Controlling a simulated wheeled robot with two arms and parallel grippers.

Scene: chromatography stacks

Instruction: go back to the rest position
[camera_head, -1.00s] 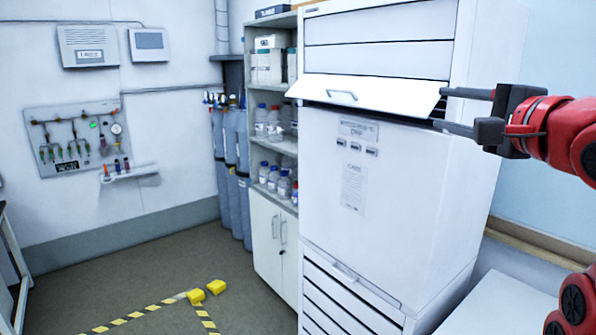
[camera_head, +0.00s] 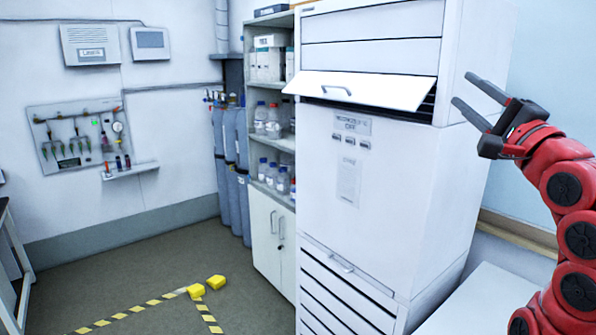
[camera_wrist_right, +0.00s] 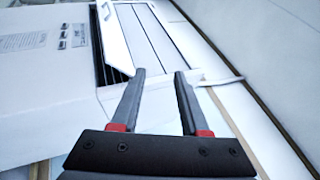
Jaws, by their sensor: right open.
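My right gripper (camera_head: 475,100) is open and empty. It is raised at the right of the head view, apart from the right side of the tall white cabinet stack (camera_head: 400,190). The stack's hinged flap (camera_head: 365,90) is swung out at an angle, with a dark slatted gap showing at its right end. In the right wrist view the two fingers (camera_wrist_right: 160,78) are spread with nothing between them, and the flap (camera_wrist_right: 112,35) and cabinet front (camera_wrist_right: 40,50) show beyond. My left gripper is not in view.
A white bench top (camera_head: 480,300) lies below my right arm. Left of the stack stand a shelf with bottles (camera_head: 272,125) and grey gas cylinders (camera_head: 232,160). Yellow blocks (camera_head: 216,282) and striped tape (camera_head: 140,310) are on the floor, which is otherwise clear.

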